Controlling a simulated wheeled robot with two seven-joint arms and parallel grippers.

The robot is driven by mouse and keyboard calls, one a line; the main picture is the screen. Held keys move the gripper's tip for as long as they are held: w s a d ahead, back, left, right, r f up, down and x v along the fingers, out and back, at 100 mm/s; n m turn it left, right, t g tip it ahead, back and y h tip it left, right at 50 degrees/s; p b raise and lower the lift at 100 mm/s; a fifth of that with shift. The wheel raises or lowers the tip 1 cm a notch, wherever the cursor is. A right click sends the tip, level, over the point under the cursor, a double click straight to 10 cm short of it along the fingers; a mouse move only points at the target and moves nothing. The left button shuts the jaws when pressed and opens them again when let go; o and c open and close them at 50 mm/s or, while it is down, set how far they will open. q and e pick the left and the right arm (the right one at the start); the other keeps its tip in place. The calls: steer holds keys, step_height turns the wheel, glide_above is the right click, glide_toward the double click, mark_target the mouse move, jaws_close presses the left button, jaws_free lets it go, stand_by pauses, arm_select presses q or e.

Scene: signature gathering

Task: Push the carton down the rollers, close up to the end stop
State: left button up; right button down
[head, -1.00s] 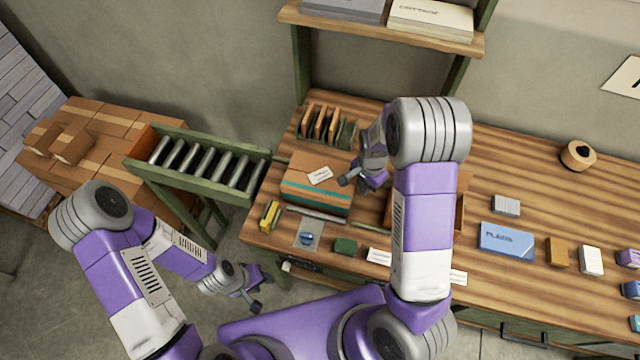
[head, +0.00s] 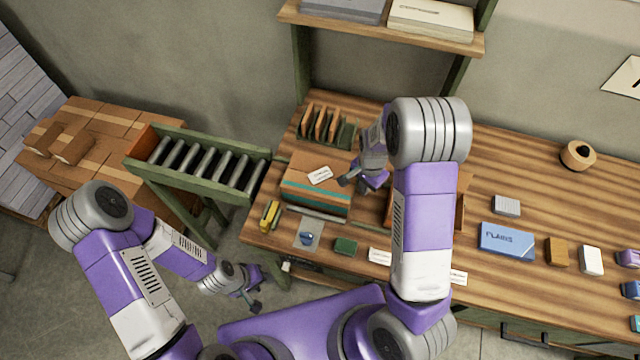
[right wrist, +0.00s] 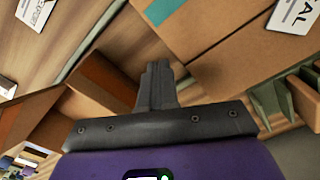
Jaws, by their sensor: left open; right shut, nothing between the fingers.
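The carton (head: 316,188) is a brown box with a teal band and a white label on top. It sits on the left part of the bench, to the right of the roller track (head: 203,166). The orange-brown end stop (head: 141,141) closes the track's far left end. My right gripper (head: 343,182) is shut and empty, at the carton's right side. In the right wrist view its fingers (right wrist: 156,82) are close beside the carton (right wrist: 225,45); I cannot tell whether they touch. My left gripper (head: 256,300) is open and empty, low in front of the bench.
An open box (head: 463,188) is partly hidden behind my right arm. A rack of upright brown pieces (head: 322,125) stands behind the carton. A yellow item (head: 270,215) and a green block (head: 345,246) lie in front. The rollers are bare.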

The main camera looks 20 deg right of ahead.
mark_target(298, 171)
steer(key=shift+f+b, duration=1.15)
steer(key=shift+f, duration=0.55)
steer(key=shift+w+a, duration=0.3)
steer(key=shift+a, duration=0.25)
steer(key=w+a, duration=0.3)
steer(key=a, duration=0.2)
steer(key=w+a+p, duration=0.1)
steer(key=w+a, duration=0.2)
steer(key=a, duration=0.2)
steer(key=w+a, duration=0.3)
steer(key=a, duration=0.3)
steer(key=shift+w, duration=0.4)
steer(key=shift+a+r, duration=0.1)
steer(key=shift+a, duration=0.05)
